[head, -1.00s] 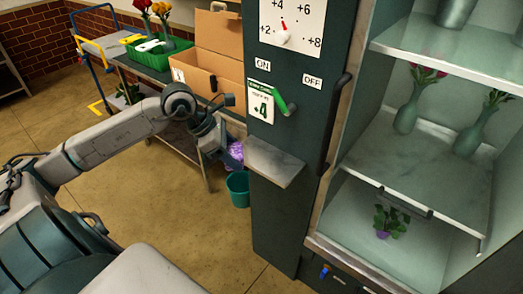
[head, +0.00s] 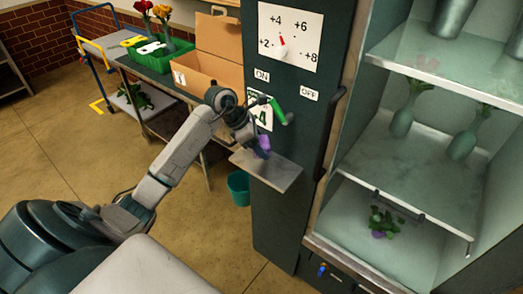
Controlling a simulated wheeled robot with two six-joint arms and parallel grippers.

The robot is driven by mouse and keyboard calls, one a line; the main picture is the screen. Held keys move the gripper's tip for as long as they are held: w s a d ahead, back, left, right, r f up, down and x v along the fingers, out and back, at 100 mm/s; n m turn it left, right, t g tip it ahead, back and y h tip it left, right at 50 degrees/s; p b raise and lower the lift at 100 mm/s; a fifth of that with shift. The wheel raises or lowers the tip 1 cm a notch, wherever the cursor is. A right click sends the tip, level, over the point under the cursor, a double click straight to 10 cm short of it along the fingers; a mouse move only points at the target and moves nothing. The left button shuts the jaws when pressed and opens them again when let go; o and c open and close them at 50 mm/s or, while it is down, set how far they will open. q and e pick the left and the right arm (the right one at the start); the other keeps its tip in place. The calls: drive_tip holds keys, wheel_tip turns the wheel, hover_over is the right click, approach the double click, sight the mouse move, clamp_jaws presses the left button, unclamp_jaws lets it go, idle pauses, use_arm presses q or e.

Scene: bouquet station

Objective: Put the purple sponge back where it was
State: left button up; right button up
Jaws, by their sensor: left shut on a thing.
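The purple sponge (head: 263,142) is held in my left gripper (head: 258,149), which is shut on it. The gripper and sponge are just above the small grey shelf (head: 268,171) on the side of the dark green cooler cabinet. Whether the sponge touches the shelf is hard to tell. The gripper hides part of the sponge. My right gripper is not in view.
A teal bucket (head: 239,187) stands on the floor below. A cardboard box (head: 213,62) is on the table behind. The shelf's visible top looks bare.

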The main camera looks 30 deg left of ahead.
sight(261, 163)
use_arm(q)
wheel_tip(261, 163, down, 4)
drive_tip(key=shift+s+r+p, duration=0.15)
drive_tip(key=shift+p, duration=0.85)
drive_tip(key=shift+w+f+p, duration=0.2)
drive_tip(key=shift+p, duration=0.15)
drive_tip(key=shift+f, duration=0.35)
drive_tip(key=shift+f, duration=0.15)
drive_tip(key=o, duration=0.9)
